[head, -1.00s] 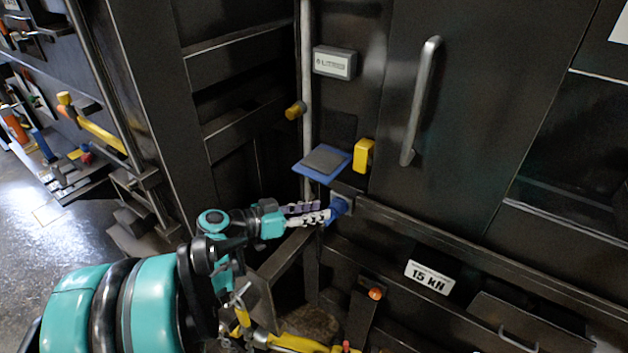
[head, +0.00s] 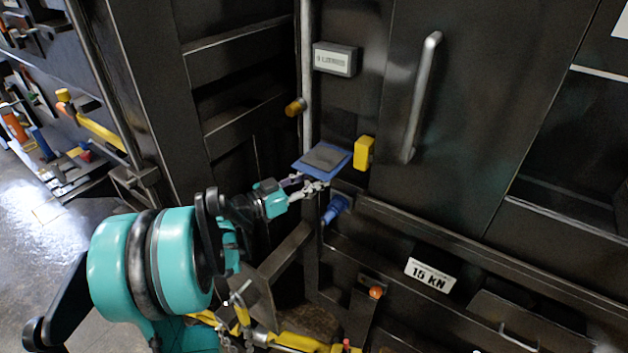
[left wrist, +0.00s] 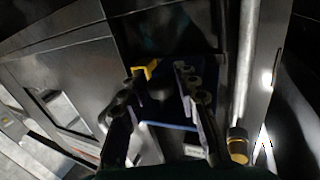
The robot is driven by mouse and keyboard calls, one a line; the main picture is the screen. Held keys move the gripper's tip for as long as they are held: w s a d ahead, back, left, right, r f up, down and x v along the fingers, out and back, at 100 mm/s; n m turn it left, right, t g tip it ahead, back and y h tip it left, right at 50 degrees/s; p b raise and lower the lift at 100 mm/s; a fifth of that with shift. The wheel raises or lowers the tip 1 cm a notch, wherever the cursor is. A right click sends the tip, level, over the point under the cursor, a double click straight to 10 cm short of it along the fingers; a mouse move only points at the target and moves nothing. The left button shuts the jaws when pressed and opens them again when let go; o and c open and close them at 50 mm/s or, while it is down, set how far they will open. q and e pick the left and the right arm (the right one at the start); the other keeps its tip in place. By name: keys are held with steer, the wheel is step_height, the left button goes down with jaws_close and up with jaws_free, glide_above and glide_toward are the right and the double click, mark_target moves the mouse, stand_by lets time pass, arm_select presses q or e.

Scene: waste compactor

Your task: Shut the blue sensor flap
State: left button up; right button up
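The blue sensor flap (head: 323,158), with a dark grey pad on top, sticks out nearly level from the dark compactor front, so it is open. My left gripper (head: 312,186) is just below and in front of the flap's near edge; I cannot tell whether they touch. In the left wrist view the two fingers (left wrist: 165,104) stand apart with nothing gripped between them. The flap's blue edge (left wrist: 170,126) shows behind the gap, partly hidden by the fingers. A blue round part (head: 337,207) protrudes below the flap. My right gripper is out of view.
A yellow block (head: 364,153) sits right of the flap. A vertical pipe (head: 306,80) with a yellow-tipped knob (head: 296,107) is on the left. A grey labelled box (head: 335,60) is above. A long door handle (head: 421,97) is at the right.

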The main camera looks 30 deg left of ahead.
arm_select(q)
jaws_close()
steer(key=shift+r, duration=0.1)
